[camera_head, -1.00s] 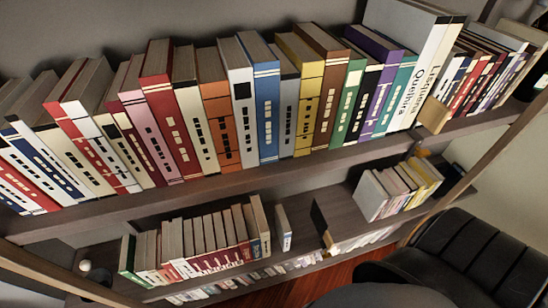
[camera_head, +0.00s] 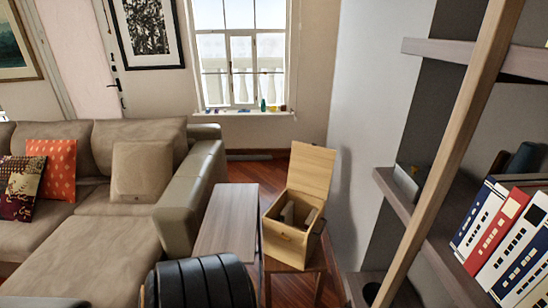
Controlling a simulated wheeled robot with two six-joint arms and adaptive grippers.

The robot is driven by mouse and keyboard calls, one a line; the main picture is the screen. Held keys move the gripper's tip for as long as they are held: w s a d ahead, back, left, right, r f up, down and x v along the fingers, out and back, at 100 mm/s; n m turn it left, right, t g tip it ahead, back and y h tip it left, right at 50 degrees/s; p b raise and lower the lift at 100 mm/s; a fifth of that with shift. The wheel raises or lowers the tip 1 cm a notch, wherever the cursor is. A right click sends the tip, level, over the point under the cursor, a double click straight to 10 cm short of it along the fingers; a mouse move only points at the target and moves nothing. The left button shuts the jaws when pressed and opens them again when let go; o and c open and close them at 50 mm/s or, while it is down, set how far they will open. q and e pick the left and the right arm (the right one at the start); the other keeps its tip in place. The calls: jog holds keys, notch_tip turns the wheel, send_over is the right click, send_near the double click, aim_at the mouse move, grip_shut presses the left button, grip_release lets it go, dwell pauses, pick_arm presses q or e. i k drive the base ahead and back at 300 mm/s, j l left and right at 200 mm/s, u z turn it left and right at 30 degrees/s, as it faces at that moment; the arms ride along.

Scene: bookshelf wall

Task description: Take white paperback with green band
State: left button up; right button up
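No white paperback with a green band can be made out in the head view now. The books farther right are cut off by the frame edge. Neither of my grippers is in view.
A wooden shelf post (camera_head: 450,150) rises at the right. An open wooden box (camera_head: 292,212) sits on a small table, beside a side table (camera_head: 227,222). A beige sofa (camera_head: 90,240) fills the left. A window (camera_head: 240,60) is behind.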

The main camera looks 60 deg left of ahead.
aim_at(287, 215)
jog(key=j+u, duration=0.1)
jog(key=u, duration=1.85)
